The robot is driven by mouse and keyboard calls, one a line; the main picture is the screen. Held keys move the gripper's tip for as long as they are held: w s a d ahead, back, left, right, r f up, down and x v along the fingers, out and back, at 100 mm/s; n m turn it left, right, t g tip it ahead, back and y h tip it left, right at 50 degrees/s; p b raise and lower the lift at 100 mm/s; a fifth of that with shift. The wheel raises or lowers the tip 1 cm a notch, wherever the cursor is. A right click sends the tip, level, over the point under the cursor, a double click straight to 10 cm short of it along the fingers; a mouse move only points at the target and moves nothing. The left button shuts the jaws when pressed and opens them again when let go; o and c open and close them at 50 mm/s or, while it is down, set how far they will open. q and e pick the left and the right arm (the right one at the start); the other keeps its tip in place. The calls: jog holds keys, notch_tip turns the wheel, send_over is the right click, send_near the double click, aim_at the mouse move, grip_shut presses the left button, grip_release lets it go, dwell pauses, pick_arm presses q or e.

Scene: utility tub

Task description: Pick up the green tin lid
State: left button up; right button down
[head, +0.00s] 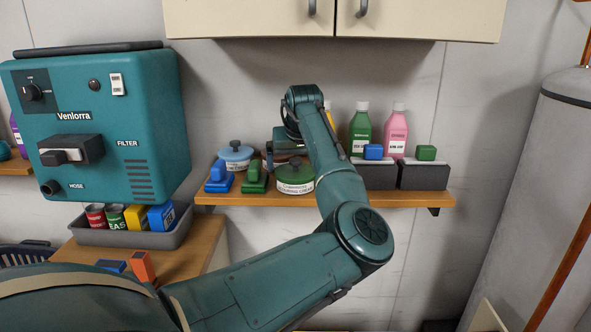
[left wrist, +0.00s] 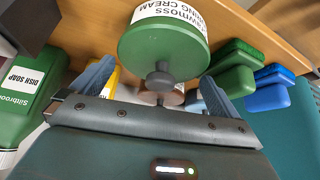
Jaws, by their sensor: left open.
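The green tin lid (head: 293,172) with its dark knob sits on a white tin labelled as scouring cream, on the wooden wall shelf. In the left wrist view the lid (left wrist: 150,48) is large and upside down, its knob pointing toward the gripper. My left gripper (left wrist: 155,88) is open, with a finger on each side of the knob and nothing between them that I can see held. In the head view my left gripper (head: 283,150) is just behind and above the lid, partly hidden by my arm. My right gripper is not in view.
A blue-lidded tin (head: 236,154) stands left of the green one. Blue (head: 219,178) and green (head: 255,178) brushes lie in front. Green (head: 360,130) and pink (head: 396,132) bottles and dark boxes (head: 424,176) are to the right. A cupboard (head: 334,20) hangs above.

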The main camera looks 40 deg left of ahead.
pick_arm(q)
jog(key=shift+c, duration=0.6)
jog(key=c, duration=0.6)
jog(key=shift+r, duration=0.2)
